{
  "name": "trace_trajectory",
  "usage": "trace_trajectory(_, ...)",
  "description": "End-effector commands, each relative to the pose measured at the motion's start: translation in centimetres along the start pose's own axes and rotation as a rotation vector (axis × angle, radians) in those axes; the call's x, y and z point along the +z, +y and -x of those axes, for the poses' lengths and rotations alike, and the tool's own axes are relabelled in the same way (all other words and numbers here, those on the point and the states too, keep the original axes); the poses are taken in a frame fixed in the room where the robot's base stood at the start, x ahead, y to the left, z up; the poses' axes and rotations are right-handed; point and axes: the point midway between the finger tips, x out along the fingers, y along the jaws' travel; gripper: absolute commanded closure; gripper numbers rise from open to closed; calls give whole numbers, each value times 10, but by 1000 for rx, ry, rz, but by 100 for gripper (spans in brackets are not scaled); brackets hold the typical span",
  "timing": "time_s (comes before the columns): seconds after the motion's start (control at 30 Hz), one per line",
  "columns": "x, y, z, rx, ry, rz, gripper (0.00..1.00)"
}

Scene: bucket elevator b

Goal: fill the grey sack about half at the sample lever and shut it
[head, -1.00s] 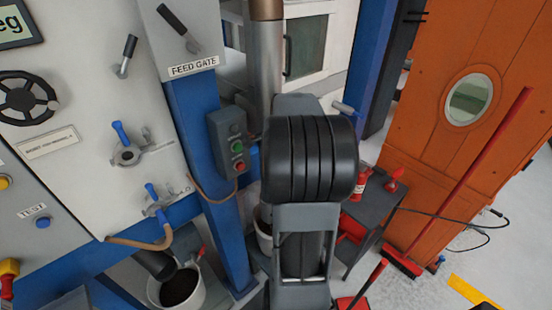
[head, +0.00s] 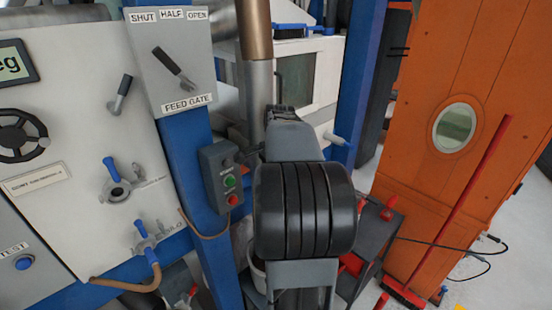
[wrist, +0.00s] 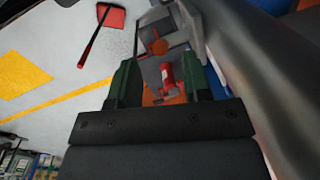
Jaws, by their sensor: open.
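My gripper (wrist: 164,64) is open in the wrist view, with dark green fingers apart and nothing held between them. Beyond the fingers a red object (wrist: 167,76) shows. In the head view my gripper is hidden behind my arm. I cannot make out the grey sack for certain; a pale shape shows beside my arm, mostly covered. No handle is readable as the sample lever. Blue-handled valves, an upper one (head: 113,176) and a lower one (head: 144,238), sit on the white panel; the lower label is unclear.
The feed gate lever (head: 175,68) slants up-left towards SHUT. A push-button box (head: 221,177) hangs on the blue post. At the right are an orange door (head: 420,205), a red-handled broom (head: 452,210) and a dark cart (head: 374,243). A red dustpan (wrist: 112,16) lies on the floor.

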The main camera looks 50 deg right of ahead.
Motion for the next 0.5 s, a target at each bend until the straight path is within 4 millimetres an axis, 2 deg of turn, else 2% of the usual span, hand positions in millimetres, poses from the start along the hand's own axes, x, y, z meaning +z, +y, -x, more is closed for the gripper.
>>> trace_trajectory(0.03,0,-1,11,-4,3,0,56)
trace_trajectory(0.2,0,0,42,-3,2,0,56)
trace_trajectory(0.5,0,0,72,-1,1,0,56)
